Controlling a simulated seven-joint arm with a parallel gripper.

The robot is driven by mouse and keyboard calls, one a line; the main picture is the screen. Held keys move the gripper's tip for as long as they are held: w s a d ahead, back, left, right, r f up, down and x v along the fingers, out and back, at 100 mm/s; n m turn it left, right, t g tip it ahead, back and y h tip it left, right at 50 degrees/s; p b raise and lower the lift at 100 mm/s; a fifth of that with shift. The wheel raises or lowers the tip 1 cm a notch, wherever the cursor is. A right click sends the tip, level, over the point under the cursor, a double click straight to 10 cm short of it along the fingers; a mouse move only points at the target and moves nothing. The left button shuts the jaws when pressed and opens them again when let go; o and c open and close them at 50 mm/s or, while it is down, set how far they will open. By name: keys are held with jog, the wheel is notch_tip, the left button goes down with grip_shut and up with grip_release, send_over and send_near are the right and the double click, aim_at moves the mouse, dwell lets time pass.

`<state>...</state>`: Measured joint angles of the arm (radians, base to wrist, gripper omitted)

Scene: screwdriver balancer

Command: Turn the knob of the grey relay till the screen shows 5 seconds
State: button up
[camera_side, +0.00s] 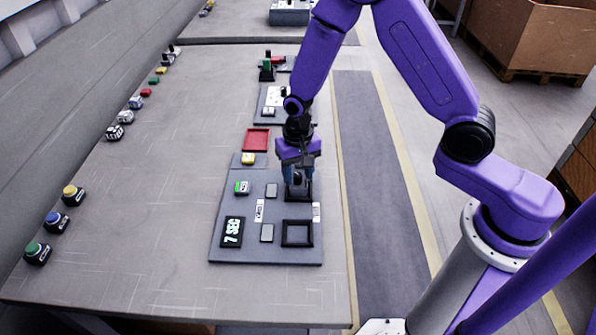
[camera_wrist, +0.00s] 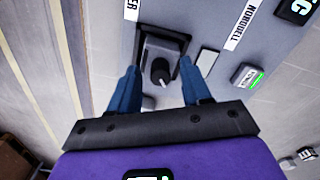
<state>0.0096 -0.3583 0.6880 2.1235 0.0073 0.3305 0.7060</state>
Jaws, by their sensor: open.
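The grey relay (camera_wrist: 172,48) sits in a black square frame, with a dark round knob (camera_wrist: 160,72) that has a white mark. My gripper (camera_side: 298,190) points down over the upper black frame at the panel's right and mostly hides the relay in the side view. In the wrist view my gripper (camera_wrist: 158,66) is open, with its two blue fingers on either side of the knob and a gap showing around it.
Green, blue and yellow buttons (camera_side: 55,222) line the table's left edge. The table's middle is clear.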

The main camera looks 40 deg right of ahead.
grip_shut()
jog(key=shift+n, duration=0.8)
jog(key=n, duration=0.4)
jog(key=shift+n, duration=3.2)
grip_release()
